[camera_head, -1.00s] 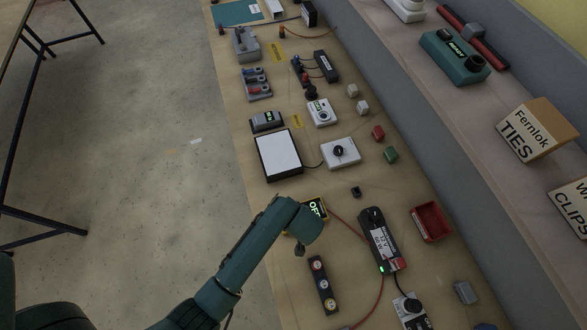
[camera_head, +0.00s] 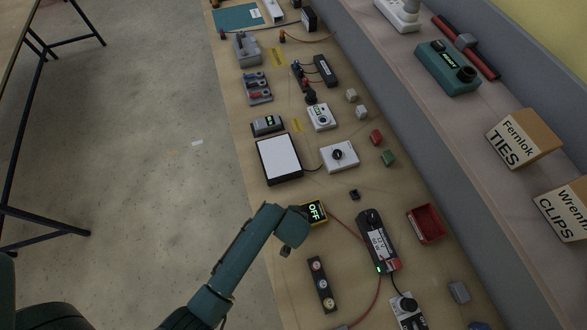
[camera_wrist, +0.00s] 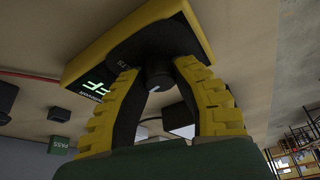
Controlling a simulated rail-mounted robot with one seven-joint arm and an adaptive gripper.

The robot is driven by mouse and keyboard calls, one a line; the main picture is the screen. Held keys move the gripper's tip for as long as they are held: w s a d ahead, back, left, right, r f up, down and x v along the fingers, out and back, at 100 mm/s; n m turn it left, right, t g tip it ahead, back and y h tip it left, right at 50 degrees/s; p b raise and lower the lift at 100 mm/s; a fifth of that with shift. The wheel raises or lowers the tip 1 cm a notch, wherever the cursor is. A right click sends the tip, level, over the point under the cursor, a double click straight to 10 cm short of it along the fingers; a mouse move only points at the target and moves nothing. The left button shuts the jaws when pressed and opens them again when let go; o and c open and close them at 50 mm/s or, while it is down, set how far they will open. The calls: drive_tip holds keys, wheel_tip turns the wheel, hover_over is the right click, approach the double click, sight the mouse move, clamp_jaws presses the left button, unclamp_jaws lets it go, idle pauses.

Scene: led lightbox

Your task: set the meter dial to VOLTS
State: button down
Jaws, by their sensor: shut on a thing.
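The meter (camera_head: 318,221) is a yellow-edged box with a lit display reading OFF. It stands on the bench beside the end of my arm, which hides part of it. In the wrist view the meter (camera_wrist: 95,60) fills the upper part, with green display letters on its left side. Its dark round dial (camera_wrist: 158,79) lies between the fingertips of my gripper (camera_wrist: 160,70). The yellow-and-black fingers are shut on the dial, one on each side. The dial's pointer and the VOLTS mark cannot be made out.
A black handheld device (camera_head: 377,240) with a red lead lies right of the meter. A strip with several round knobs (camera_head: 321,284) lies below it. A white panel (camera_head: 278,158) and a white dial box (camera_head: 339,156) stand behind, and a red bin (camera_head: 426,224) at right.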

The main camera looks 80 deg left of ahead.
drive_tip(key=m+p, duration=0.1)
drive_tip(key=m, duration=0.1)
drive_tip(key=m+t+p, duration=0.1)
drive_tip(key=m, duration=0.1)
drive_tip(key=shift+s+t+h, duration=0.1)
drive_tip(key=shift+t+h, duration=0.2)
drive_tip(key=shift+f+m+t+h+p, duration=0.1)
drive_tip(key=shift+m+t+h+p, duration=0.35)
drive_tip(key=shift+m, duration=1.45)
drive_tip(key=shift+d, duration=0.1)
drive_tip(key=c, duration=0.8)
unclamp_jaws()
drive_tip(key=v, duration=1.2)
